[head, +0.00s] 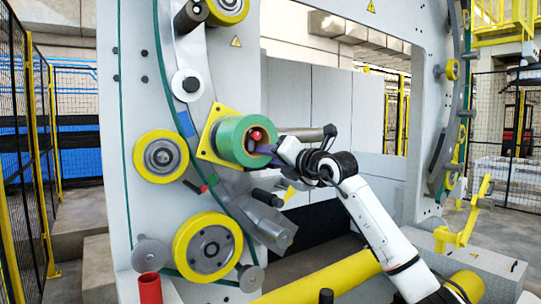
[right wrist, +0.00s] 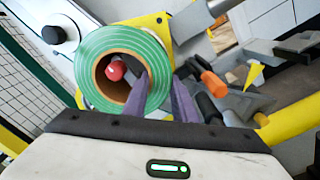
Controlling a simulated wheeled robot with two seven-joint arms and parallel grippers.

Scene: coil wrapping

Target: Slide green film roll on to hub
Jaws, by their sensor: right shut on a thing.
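The green film roll (head: 231,139) has a brown core and sits in front of a yellow plate (head: 206,151) on the machine's grey upright. It also shows in the right wrist view (right wrist: 97,61). The red-tipped hub (head: 256,135) shows inside the core opening, and its red end (right wrist: 115,70) is off-centre there. The roll looks to be around the hub; how far along it is hidden. My right gripper (head: 266,149) is shut on the roll's right-hand wall, with one purple finger in the core and the other outside (right wrist: 160,88). My left gripper is not in view.
Yellow wheels (head: 161,157) and (head: 208,247) stand out from the upright left of and below the roll. A grey bar (head: 300,133) runs behind my right gripper. An orange-handled part (right wrist: 213,84) lies right of the fingers. A yellow roller (head: 320,278) lies low in front.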

